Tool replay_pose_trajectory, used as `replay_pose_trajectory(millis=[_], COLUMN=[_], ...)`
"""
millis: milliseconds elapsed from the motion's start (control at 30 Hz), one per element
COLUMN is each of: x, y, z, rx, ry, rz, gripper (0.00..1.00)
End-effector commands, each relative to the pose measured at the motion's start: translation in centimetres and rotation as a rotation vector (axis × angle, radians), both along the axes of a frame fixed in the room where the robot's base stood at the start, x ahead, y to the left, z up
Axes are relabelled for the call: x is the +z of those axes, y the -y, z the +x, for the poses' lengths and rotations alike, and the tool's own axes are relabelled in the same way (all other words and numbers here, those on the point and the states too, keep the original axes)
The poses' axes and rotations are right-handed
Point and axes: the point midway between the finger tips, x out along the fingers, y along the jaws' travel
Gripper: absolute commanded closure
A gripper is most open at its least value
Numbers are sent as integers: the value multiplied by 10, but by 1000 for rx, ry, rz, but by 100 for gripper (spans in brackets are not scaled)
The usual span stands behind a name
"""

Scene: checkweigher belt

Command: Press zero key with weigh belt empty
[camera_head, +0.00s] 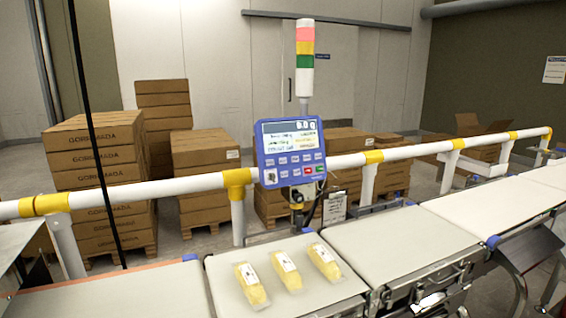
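A blue control terminal (290,152) with a lit screen (291,132) and rows of small keys (289,167) is mounted by the white rail. The screen's top line looks like a small reading in g, but its first digit is unclear. One key is red and one green; the key labels are too small to read, so I cannot tell which is zero. Three yellow packs (287,272) with white labels lie apart on the pale belt section (225,272) below the terminal. The belt section to its right (395,240) is empty. My gripper is not in view.
A white rail (340,160) with yellow joints runs behind the belts. Stacked cartons (95,165) stand behind the rail. More belt sections (495,209) to the right are bare. A thin black upright line crosses the left.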

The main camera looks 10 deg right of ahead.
Motion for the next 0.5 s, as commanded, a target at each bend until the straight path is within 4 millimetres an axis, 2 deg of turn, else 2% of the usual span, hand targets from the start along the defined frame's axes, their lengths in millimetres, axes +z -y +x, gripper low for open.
replay_pose_trajectory(millis=[33,100,500], x=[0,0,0], y=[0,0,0], z=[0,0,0], rx=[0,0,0], ry=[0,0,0], rz=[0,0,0], gripper=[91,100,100])
